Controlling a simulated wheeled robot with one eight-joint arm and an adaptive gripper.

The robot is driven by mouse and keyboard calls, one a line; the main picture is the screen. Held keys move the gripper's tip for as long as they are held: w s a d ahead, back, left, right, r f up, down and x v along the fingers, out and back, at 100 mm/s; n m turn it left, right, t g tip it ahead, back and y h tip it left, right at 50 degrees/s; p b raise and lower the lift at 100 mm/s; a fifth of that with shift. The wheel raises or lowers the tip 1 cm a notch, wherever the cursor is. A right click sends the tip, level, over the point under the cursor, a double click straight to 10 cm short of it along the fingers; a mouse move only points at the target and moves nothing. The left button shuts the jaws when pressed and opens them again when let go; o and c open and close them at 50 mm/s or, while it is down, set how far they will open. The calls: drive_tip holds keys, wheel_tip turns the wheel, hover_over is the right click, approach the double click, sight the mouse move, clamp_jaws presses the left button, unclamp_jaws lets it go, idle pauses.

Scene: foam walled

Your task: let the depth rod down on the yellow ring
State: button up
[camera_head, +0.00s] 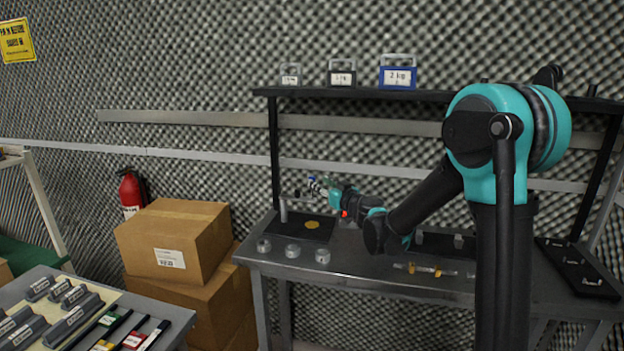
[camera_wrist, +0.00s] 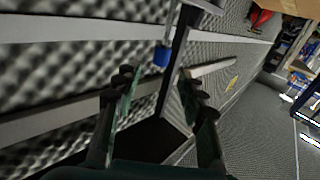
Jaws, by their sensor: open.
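A flat yellow disc, which looks like the yellow ring (camera_head: 311,224), lies on a dark plate (camera_head: 322,235) at the left end of the grey bench in the head view. A short grey post (camera_head: 283,209) stands at the plate's left edge. My gripper (camera_head: 315,187) is above and slightly behind the disc. In the wrist view my gripper (camera_wrist: 157,82) has its two fingers spread with nothing clamped between them. A slim grey rod with a blue end (camera_wrist: 161,56) shows beyond the fingertips; it may be the depth rod. I cannot clearly make out the depth rod in the head view.
Several small metal weights (camera_head: 293,251) stand along the bench's front left. A brass-coloured tool (camera_head: 425,269) lies right of them. A shelf (camera_head: 440,96) with labelled weights runs above. Cardboard boxes (camera_head: 175,240) and a fire extinguisher (camera_head: 130,191) are left of the bench.

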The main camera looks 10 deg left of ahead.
sight(314, 178)
drive_tip(key=shift+x, duration=3.15)
